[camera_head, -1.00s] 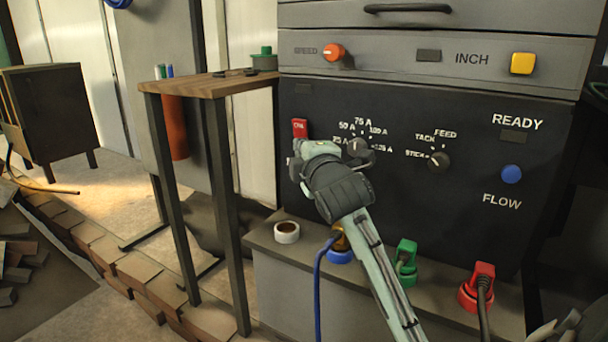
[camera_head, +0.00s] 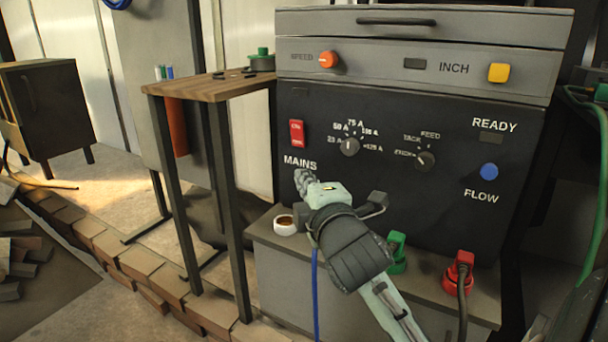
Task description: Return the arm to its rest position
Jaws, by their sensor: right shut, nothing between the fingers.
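My right arm comes in from the bottom right of the head view. Its gripper (camera_head: 301,178) is shut and empty, in front of the machine's dark panel (camera_head: 390,200), just below the MAINS label. The red mains switch (camera_head: 297,132) is above the gripper and fully in view, with a gap between them. I cannot tell how far the gripper is from the panel. My left gripper is not in view.
A ledge below the panel holds a white ring (camera_head: 285,226), a green plug (camera_head: 397,254) and a red plug (camera_head: 459,270) with a cable. A blue cable (camera_head: 316,290) hangs beside my arm. A wooden-topped stand (camera_head: 207,88) is at left.

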